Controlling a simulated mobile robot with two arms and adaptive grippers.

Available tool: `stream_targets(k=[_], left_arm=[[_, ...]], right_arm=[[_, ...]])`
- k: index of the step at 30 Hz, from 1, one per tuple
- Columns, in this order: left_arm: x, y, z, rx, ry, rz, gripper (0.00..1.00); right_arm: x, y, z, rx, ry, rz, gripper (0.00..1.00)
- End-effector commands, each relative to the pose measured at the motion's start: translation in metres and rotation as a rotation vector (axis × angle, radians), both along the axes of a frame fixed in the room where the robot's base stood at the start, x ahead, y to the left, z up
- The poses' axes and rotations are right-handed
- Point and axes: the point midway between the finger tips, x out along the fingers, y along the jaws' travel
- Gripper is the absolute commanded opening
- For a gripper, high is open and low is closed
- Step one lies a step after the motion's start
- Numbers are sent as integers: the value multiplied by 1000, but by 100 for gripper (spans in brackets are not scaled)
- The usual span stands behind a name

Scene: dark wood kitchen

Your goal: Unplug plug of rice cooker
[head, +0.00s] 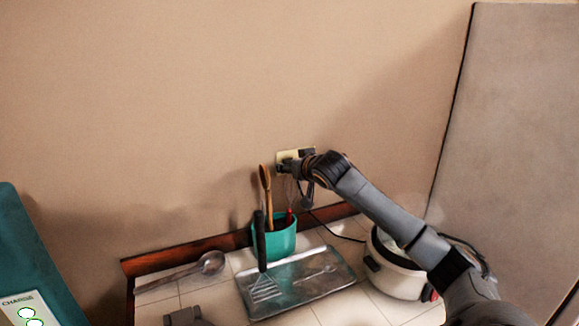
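A pale wall outlet (287,156) is on the wall behind the counter. My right gripper (287,167) is at its front, and dark shapes there hide most of the outlet face. I cannot tell the plug from the fingertips, or whether they are shut on it. The white rice cooker (393,276) stands on the counter at the right, partly behind my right arm. A dark cord (338,233) runs from below the outlet toward the cooker. A grey part at the bottom edge (184,317) may be my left gripper; its fingers do not show.
A teal utensil holder (282,243) stands below the outlet, close to my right gripper. A metal tray (318,301) and a ladle (211,263) lie on the tiled counter. A tall grey panel (510,130) bounds the right. A teal object marked CHARGE (25,260) is at left.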

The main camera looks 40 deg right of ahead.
Motion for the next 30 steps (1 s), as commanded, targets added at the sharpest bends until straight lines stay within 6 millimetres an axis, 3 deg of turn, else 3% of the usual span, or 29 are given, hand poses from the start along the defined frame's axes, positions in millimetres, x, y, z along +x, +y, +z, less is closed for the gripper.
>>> stream_targets(k=[20,28,30], left_arm=[[0,0,6,0,0,0,40],[0,0,6,0,0,0,40],[0,0,6,0,0,0,40]], right_arm=[[0,1,-1,0,1,0,55],[0,0,0,0,1,0,2],[0,0,0,0,1,0,0]])
